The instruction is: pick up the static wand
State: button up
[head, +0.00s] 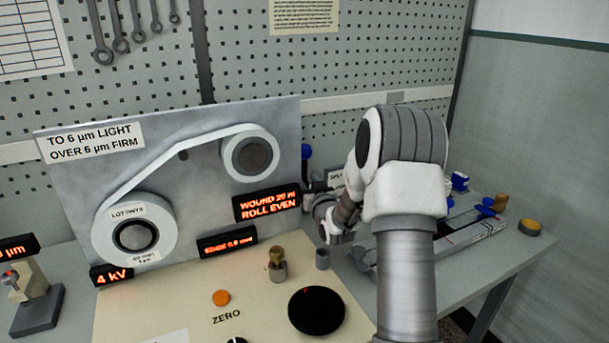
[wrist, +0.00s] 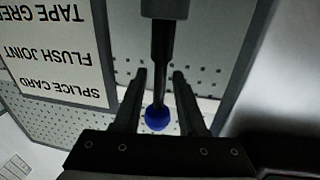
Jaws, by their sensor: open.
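A dark rod with a thicker upper part and a blue ball end, which looks like the static wand (wrist: 161,62), lies between the fingers of my gripper (wrist: 160,74) in the wrist view. My gripper is open, with a gap on each side of the rod. The blue ball (wrist: 157,117) sits nearer the palm than the fingertips. In the head view a blue knob on a dark stem (head: 306,152), probably the same wand, shows at the right edge of the winding panel. My arm hides most of the gripper there.
The grey winding panel (head: 75,185) with two spools stands left of my arm. A brass-topped knob (head: 277,262), an orange button (head: 221,298) and a black dial (head: 316,310) are on the cream plate. A rail with blue parts (head: 462,238) lies right of my arm.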

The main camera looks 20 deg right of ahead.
grip_shut()
jog(key=shift+r, duration=0.15)
